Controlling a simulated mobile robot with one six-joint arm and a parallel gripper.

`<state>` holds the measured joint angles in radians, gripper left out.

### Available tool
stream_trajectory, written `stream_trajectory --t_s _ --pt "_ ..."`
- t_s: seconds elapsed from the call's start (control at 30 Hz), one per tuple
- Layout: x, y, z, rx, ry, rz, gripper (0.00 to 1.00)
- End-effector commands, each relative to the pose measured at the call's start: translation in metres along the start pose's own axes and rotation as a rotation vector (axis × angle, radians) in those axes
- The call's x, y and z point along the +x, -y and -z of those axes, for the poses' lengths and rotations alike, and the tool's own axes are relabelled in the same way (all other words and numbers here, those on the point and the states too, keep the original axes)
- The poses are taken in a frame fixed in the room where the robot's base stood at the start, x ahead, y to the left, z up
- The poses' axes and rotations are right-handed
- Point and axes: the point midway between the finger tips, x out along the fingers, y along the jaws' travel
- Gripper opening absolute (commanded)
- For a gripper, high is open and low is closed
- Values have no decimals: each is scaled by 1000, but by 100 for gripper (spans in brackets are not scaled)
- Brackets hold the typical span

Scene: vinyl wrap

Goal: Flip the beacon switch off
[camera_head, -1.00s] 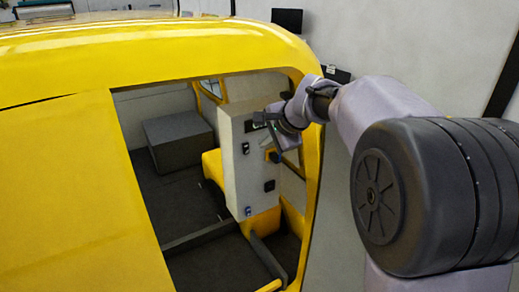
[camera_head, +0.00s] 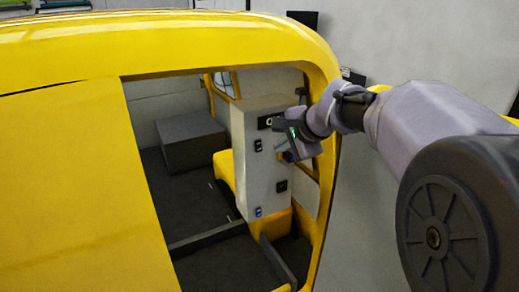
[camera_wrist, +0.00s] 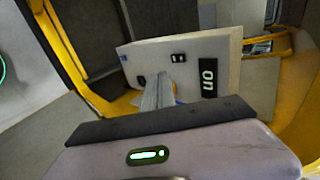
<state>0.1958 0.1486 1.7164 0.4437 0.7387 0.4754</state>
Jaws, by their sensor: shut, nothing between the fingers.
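A pale upright panel box (camera_head: 258,180) stands inside the yellow vehicle's doorway. It carries a black lit display (camera_wrist: 207,88) near its top, whose rotated letters seem to read "ON". Below the display is a small black double switch (camera_wrist: 179,58), also in the head view (camera_head: 258,145). A second black fitting (camera_wrist: 141,82) and a blue fitting (camera_wrist: 123,57) sit lower. I cannot tell which one is the beacon switch. My gripper (camera_wrist: 163,78) is shut and empty, in front of the panel; contact cannot be told. In the head view my gripper (camera_head: 287,156) partly covers the panel's right side.
The yellow door frame (camera_head: 323,180) stands close beside my arm on the right. A dark box (camera_head: 190,143) sits on the cabin floor at the back. The yellow body side (camera_head: 70,190) blocks the left. The dark floor between is mostly clear.

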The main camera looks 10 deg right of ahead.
Motion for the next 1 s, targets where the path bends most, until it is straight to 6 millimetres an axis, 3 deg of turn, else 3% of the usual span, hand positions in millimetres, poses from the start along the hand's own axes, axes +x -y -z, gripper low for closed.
stream_trajectory --t_s 0.43,0.5,0.7,1.0 --pt "94 -1 -1 0 2 -4 0" --pt "103 9 -1 -1 2 -2 0" --pt "122 21 0 1 2 -2 0" --pt "126 22 0 0 1 -1 0"
